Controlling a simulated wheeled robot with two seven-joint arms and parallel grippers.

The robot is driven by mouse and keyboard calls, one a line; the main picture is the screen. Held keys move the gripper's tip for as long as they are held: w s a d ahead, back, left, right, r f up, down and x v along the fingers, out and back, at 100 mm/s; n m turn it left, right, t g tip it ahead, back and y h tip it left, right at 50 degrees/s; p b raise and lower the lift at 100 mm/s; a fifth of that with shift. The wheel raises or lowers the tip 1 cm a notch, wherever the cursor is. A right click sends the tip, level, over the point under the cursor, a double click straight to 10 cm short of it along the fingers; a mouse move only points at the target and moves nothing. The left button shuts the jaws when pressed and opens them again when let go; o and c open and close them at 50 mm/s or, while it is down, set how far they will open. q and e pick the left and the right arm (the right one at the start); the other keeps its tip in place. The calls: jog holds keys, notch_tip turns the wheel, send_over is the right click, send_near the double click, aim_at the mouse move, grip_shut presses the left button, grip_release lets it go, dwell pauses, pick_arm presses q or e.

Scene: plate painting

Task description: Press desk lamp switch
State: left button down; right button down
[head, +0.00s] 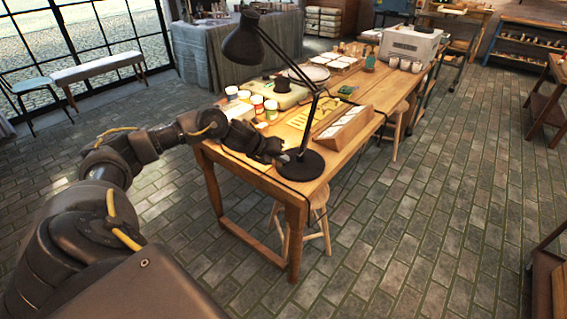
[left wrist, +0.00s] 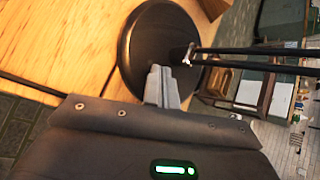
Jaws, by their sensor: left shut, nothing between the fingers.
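A black desk lamp (head: 312,128) stands upright near the front corner of the wooden table (head: 222,162) in the head view. Its shade points down to the left. My left gripper (head: 280,153) is shut and empty at the left side of the lamp's round base (head: 301,166). In the left wrist view, the shut fingertips (left wrist: 161,72) overlap the lamp base (left wrist: 146,30), beside the foot of the lamp's arm. I cannot tell whether they touch the base. The switch itself is not distinguishable. My right gripper is not in view.
Paint jars (head: 258,106) stand left of the lamp. A wooden rack with white pieces (head: 343,127) is just behind its base. A stool (head: 318,215) is under the table.

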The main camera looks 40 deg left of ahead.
pick_arm(q)
jog(key=shift+r, duration=0.1)
jog(key=shift+r+p, duration=0.45)
jog(key=shift+p, duration=0.1)
jog(key=shift+r, duration=0.1)
jog(key=shift+r+p, duration=0.25)
jog(key=shift+p, duration=0.05)
notch_tip(320, 180, up, 5)
jog(key=p, duration=0.4)
jog(key=shift+r, duration=0.15)
